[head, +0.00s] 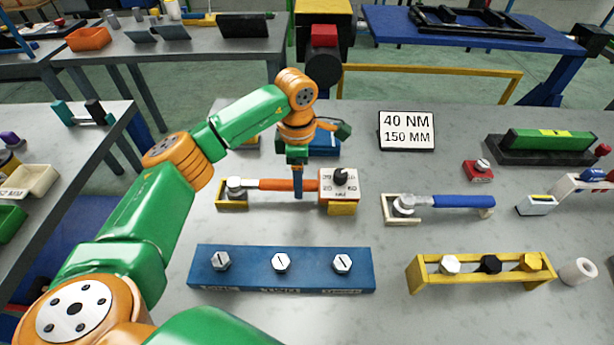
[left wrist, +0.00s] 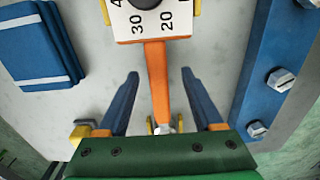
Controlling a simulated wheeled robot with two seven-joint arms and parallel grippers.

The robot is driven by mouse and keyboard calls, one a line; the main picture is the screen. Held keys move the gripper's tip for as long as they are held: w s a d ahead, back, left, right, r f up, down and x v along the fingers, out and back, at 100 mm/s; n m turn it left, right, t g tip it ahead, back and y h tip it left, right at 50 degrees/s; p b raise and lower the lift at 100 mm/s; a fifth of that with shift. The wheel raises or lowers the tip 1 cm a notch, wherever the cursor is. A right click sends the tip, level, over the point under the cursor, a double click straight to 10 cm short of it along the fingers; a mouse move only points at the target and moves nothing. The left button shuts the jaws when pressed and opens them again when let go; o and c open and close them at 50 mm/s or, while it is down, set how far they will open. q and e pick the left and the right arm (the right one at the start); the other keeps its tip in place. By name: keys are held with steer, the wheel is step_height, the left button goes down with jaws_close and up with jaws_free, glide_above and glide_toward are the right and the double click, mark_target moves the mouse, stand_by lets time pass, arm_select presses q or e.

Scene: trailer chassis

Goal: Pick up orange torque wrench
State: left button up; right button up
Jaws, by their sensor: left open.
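The orange torque wrench (head: 268,184) lies across the grey table, its metal head at the left in a yellow holder (head: 233,204). Its right end meets a white numbered block with a black knob (head: 340,183). My left gripper (head: 298,192) points down over the handle near that block. In the left wrist view, the open fingers (left wrist: 160,80) stand on either side of the orange handle (left wrist: 157,80), with gaps on both sides. The fingers hide part of the handle in the head view. My right gripper is not in view.
A blue-handled wrench (head: 460,201) lies to the right. A blue rack (head: 280,268) with several bolts and a yellow bolt rack (head: 480,270) stand nearer. A sign reading 40 NM, 150 MM (head: 407,131) stands behind. Clear table lies around the sign.

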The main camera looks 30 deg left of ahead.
arm_select(q)
step_height(320, 180, down, 3)
steer(key=shift+w+f, duration=0.25)
steer(key=shift+w, duration=0.1)
steer(key=shift+s, duration=0.2)
steer(key=c, duration=0.8)
jaws_close()
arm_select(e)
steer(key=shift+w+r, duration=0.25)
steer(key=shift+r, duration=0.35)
arm_select(q)
steer(key=shift+w, duration=0.1)
